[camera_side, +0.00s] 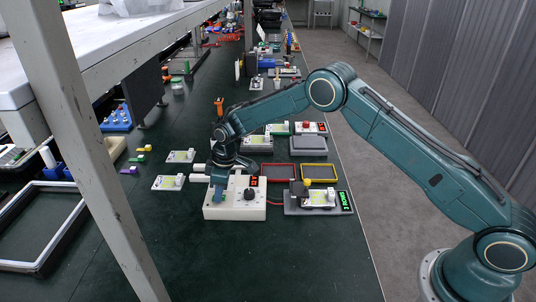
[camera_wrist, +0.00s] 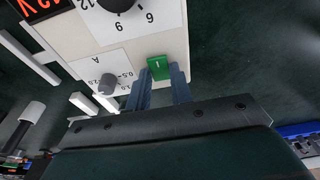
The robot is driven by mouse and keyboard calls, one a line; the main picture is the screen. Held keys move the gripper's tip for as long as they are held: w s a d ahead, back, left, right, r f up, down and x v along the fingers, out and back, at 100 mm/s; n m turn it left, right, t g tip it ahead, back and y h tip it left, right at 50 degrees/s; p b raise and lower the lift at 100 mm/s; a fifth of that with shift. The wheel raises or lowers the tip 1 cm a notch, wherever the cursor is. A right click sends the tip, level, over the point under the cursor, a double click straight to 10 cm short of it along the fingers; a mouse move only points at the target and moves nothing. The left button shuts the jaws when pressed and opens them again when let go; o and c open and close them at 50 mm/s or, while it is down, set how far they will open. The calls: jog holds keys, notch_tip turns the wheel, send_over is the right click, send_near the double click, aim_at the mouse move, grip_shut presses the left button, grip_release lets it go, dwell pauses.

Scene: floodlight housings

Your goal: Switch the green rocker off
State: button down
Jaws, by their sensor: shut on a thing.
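The green rocker (camera_wrist: 158,67) is on the white box near its edge in the wrist view, with a white "I" mark on its face. My gripper (camera_wrist: 159,74) has its two blue-grey fingers on either side of the rocker, shut on it. In the side view my gripper (camera_side: 218,193) points down at the left part of the white box (camera_side: 238,211); the rocker is hidden there. The box also carries a black knob (camera_wrist: 117,3) with numbers and a red lit display (camera_wrist: 38,6) reading 12 V.
A grey plate with a white module and green lit display (camera_side: 345,200) stands right of the box. Red (camera_side: 279,172) and yellow (camera_side: 318,172) frames lie behind it. Small white modules (camera_side: 168,183) lie to the left. The green bench in front is clear.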

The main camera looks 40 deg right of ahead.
aim_at(225, 196)
dwell(0.3)
jog(key=c, duration=1.2)
grip_release()
jog(key=shift+c, duration=0.2)
jog(key=shift+r, duration=0.1)
notch_tip(225, 196, up, 14)
jog(key=s+d, duration=0.1)
jog(key=shift+f, duration=0.25)
jog(key=shift+s+d, duration=0.1)
